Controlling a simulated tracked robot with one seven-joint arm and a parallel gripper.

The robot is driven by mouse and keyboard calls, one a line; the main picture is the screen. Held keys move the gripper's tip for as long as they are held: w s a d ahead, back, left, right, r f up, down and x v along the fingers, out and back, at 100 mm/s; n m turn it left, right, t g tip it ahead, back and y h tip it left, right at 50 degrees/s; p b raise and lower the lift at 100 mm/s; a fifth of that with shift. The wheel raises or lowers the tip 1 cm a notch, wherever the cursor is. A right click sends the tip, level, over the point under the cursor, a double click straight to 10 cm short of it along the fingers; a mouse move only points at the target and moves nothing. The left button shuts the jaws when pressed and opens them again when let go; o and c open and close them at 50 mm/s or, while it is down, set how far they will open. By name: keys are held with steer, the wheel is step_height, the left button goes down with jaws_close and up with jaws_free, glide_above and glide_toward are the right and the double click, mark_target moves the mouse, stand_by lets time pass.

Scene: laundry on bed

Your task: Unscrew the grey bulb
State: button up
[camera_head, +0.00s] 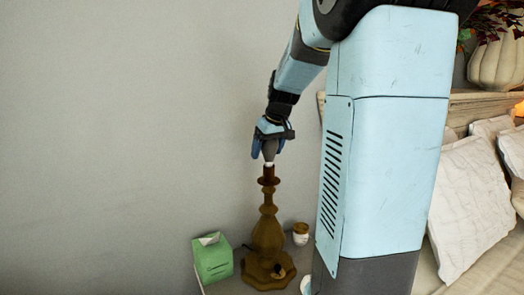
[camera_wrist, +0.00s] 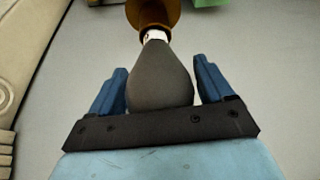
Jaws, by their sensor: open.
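The grey bulb (camera_wrist: 158,78) stands upright on top of the brown lamp (camera_head: 267,232), its narrow white neck at the lamp's socket. In the head view the bulb (camera_head: 269,150) shows between my fingers. My gripper (camera_wrist: 158,85) is open, with one blue finger on each side of the bulb. The lamp's brown top (camera_wrist: 152,14) also shows there. My arm reaches down to the bulb from above.
A green tissue box (camera_head: 213,259) stands left of the lamp base, and a small white jar with a brown lid (camera_head: 300,233) stands to the right. Pillows (camera_head: 468,205) lie on the bed at the right. A pale vase (camera_head: 496,62) is at upper right. The grey wall area left is clear.

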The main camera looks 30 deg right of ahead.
steer(key=shift+d+m+h, duration=0.1)
steer(key=shift+m+h, duration=0.4)
steer(key=shift+m, duration=0.8)
steer(key=m+h, duration=0.1)
steer(key=m, duration=0.1)
steer(key=shift+d+m, duration=0.1)
steer(key=shift+m, duration=0.7)
steer(key=shift+s+d+m+g+h, duration=0.15)
steer(key=shift+m+g+h, duration=0.45)
steer(key=shift+m, duration=1)
